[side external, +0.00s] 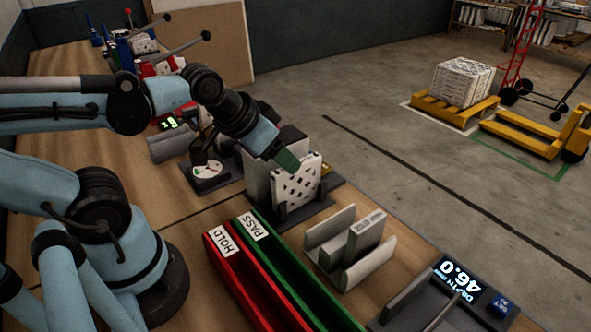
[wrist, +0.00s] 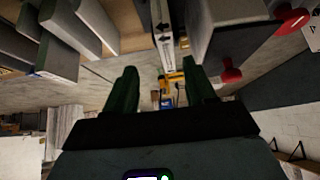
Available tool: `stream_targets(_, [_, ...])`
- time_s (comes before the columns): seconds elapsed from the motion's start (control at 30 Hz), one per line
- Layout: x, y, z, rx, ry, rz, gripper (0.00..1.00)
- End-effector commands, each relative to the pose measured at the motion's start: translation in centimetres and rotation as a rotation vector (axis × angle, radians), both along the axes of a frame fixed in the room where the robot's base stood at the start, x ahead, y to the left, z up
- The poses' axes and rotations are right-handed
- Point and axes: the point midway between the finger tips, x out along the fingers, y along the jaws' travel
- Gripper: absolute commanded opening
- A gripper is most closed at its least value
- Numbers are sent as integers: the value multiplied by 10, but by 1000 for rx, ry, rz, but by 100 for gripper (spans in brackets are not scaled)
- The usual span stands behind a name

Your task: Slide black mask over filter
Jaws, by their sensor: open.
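A white panel with dark diamond-shaped holes (side external: 297,186) stands upright in a dark holder (side external: 309,212) in the side view. I cannot tell for sure which of these is the black mask or the filter. My gripper (side external: 287,160) is at the top of this group, tilted down; its green fingers partly cover it. In the wrist view my gripper (wrist: 160,66) is open, with a pale edge bearing dark arrows (wrist: 163,35) beyond and between the fingertips. Contact is not clear.
Red HOLD (side external: 225,258) and green PASS (side external: 262,240) troughs lie in front. A grey rack (side external: 330,232) holding a labelled slab (side external: 367,232) and a depth gauge (side external: 458,280) are to the right.

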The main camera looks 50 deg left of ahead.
Motion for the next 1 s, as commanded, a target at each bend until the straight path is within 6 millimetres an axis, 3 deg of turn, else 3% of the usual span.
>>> stream_targets(0.23, [0,0,0,-1,1,2,53])
stream_targets(0.37, [5,5,10,-17,35,42,53])
stream_targets(0.8, [43,66,103,-192,435,547,53])
stream_targets(1.0, [48,85,127,-234,556,715,53])
